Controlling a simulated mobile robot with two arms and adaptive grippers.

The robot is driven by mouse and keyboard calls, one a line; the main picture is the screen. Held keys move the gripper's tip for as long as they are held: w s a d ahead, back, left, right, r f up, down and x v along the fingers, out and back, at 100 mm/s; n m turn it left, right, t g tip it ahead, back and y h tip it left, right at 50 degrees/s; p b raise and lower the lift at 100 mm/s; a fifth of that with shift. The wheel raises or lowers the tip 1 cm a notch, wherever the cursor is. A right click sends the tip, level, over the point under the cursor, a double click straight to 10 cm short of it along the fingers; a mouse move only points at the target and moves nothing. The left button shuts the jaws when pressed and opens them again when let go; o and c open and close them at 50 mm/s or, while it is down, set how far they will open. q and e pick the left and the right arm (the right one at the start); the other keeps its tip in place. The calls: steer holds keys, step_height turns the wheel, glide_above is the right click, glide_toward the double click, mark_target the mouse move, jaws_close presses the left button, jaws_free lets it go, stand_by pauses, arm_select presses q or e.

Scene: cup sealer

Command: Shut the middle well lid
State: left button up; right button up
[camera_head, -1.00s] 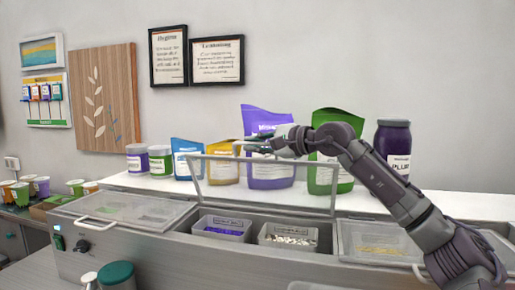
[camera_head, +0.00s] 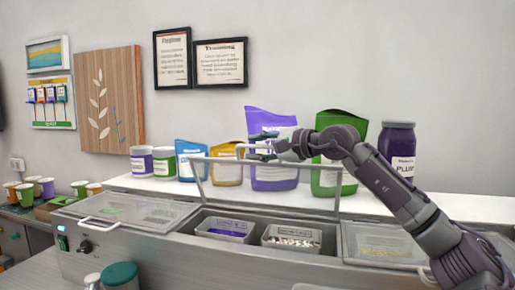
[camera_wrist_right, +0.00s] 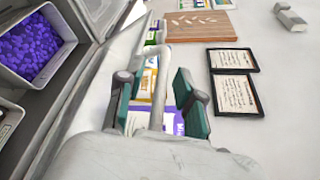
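The middle well lid (camera_head: 216,159) is a clear panel in a grey frame, raised and tilted open over the middle well (camera_head: 250,247). Its pale handle (camera_head: 239,150) is at the top edge. My right gripper (camera_head: 260,147) is at this handle, its two teal fingers apart. In the right wrist view the handle bar (camera_wrist_right: 159,85) lies between the open fingers of my right gripper (camera_wrist_right: 157,103), with gaps visible beside it. The well holds a bin of purple pieces (camera_head: 223,236) and a bin of white pieces (camera_head: 291,242). My left gripper is out of view.
The left lid (camera_head: 128,210) and the right lid (camera_head: 385,243) lie shut. Pouches, including a purple one (camera_head: 273,178) and a green one (camera_head: 325,183), and a dark jar (camera_head: 398,145) stand on the shelf behind. A teal-lidded canister (camera_head: 119,274) is in front.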

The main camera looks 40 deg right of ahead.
steer(key=v, duration=1.2)
